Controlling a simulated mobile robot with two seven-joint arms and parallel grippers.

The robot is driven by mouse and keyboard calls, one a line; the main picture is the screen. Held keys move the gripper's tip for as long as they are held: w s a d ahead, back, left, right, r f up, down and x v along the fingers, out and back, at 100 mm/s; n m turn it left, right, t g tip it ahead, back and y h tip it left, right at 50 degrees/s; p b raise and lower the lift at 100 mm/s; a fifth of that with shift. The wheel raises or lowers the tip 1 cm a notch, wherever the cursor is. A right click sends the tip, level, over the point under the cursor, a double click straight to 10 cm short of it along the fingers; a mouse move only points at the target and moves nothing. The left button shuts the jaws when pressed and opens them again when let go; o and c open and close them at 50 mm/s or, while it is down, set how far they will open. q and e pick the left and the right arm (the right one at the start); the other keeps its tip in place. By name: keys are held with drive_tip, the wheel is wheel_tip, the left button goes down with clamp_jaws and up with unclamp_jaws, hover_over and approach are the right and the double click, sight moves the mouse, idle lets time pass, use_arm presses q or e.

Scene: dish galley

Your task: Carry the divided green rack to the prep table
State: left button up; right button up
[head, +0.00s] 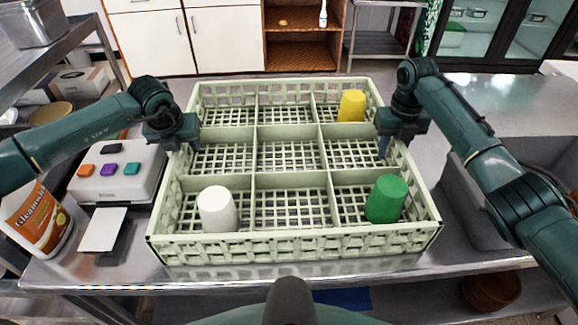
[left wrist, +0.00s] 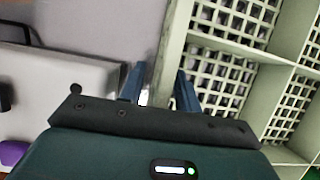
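The divided green rack (head: 290,240), pale green with a gridded floor and several compartments, sits level on the metal counter. It holds a white cup (head: 217,209) front left, a green cup (head: 386,199) front right and a yellow cup (head: 351,105) back right, all upside down. My left gripper (head: 193,146) is at the rack's left wall. In the left wrist view its fingers (left wrist: 160,90) stand apart on either side of the wall (left wrist: 174,45), with a slim gap visible. My right gripper (head: 384,148) is at the right wall; its finger spacing is unclear. The prep table cannot be identified.
A white box with coloured buttons (head: 120,172) stands close left of the rack, with a cleanser bottle (head: 38,222) beyond it. A grey basin (head: 470,205) lies to the right. Bare counter (head: 480,100) shows at the back right.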

use_arm(q)
drive_tip(key=v, duration=1.1)
drive_tip(key=shift+r, duration=0.4)
drive_tip(key=shift+s, duration=0.1)
use_arm(e)
wheel_tip(320, 180, up, 12)
use_arm(q)
drive_tip(key=shift+s, duration=0.1)
use_arm(e)
drive_tip(key=shift+s+f, duration=0.1)
